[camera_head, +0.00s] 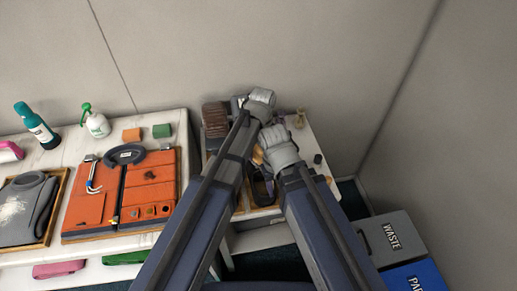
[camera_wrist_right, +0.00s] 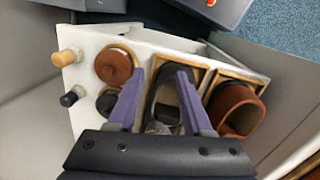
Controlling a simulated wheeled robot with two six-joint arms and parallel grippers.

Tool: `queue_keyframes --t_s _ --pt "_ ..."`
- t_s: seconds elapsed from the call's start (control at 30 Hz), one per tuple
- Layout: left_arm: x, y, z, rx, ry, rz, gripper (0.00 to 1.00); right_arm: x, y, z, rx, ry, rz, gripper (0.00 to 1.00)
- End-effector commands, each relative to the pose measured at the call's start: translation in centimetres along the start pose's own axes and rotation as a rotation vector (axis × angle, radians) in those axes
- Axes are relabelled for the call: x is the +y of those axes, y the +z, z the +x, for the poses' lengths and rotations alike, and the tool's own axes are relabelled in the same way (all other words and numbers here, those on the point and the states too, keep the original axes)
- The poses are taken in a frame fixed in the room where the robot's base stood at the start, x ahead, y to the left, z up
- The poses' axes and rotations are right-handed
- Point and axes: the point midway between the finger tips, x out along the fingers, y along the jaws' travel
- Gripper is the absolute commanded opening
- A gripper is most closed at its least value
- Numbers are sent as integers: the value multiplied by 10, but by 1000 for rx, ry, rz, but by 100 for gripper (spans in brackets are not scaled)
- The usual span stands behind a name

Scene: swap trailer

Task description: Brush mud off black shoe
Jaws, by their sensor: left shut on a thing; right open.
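The black shoe (camera_wrist_right: 166,92) sits in a wooden tray on the small white table in the right wrist view; part of it also shows in the head view (camera_head: 262,190). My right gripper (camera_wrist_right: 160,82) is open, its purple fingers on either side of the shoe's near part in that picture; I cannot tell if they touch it. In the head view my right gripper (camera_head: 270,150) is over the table. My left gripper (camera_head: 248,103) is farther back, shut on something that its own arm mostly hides. I cannot identify a brush or see mud clearly.
A brown shoe (camera_wrist_right: 237,108) sits in the neighbouring tray. Round tins (camera_wrist_right: 114,67) and small bottles (camera_wrist_right: 67,57) stand at the table's other end. A brown ribbed thing (camera_head: 215,118) is at the back left.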

Motion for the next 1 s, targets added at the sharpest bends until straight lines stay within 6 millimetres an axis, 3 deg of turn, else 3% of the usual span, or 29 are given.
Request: queue_keyframes --t_s 0.6,1.0 --pt "0 7 -58 0 0 0 29 6 3 -58 0 0 0 50" --pt "0 7 -59 0 0 0 29 6 4 -59 0 0 0 50"
